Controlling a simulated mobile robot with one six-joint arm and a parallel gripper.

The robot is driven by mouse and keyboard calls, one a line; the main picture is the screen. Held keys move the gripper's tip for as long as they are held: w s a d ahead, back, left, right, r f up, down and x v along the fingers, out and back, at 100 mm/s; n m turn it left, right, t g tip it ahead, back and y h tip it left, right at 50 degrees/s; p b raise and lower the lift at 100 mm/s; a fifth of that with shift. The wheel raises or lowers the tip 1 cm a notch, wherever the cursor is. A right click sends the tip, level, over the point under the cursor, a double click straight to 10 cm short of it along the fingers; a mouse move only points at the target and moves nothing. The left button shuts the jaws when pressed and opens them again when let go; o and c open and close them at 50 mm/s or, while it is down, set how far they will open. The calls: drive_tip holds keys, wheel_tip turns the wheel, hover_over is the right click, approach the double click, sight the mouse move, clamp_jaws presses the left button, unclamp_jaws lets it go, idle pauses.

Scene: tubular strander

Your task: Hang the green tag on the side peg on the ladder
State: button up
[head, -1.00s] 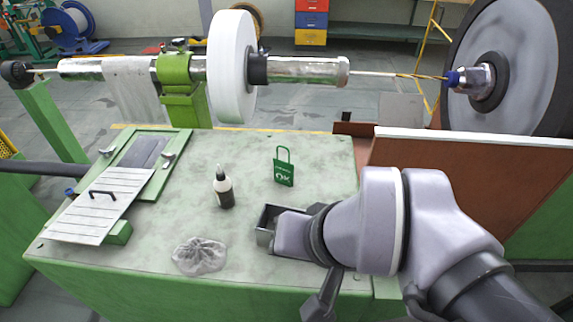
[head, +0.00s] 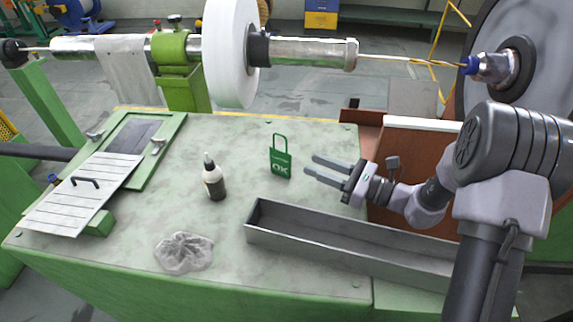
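The green tag (head: 280,162) stands on the green table, with a loop handle at its top and "OK" in white on its face. My gripper (head: 309,166) is just to the right of the tag, its two fingers spread and pointing left at it. Nothing is between the fingers, and they appear apart from the tag. A yellow ladder (head: 437,62) shows only in part at the upper right, behind the machine. I cannot make out the side peg on it.
On the green table (head: 232,130) are a dark-and-white bottle (head: 213,177), a crumpled clear bag (head: 184,252) and a long grey metal tray (head: 345,240). A slatted cover (head: 84,195) lies at left. A white disc (head: 229,55) and shaft (head: 310,53) cross behind; a large wheel (head: 530,30) stands right.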

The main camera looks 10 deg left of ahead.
sight(287, 155)
drive_tip(key=b+x, duration=0.2)
drive_tip(key=x, duration=0.8)
drive_tip(key=shift+w+a+r+b, duration=0.1)
drive_tip(key=shift+a+b, duration=0.3)
drive_tip(key=shift+d, duration=0.1)
clamp_jaws()
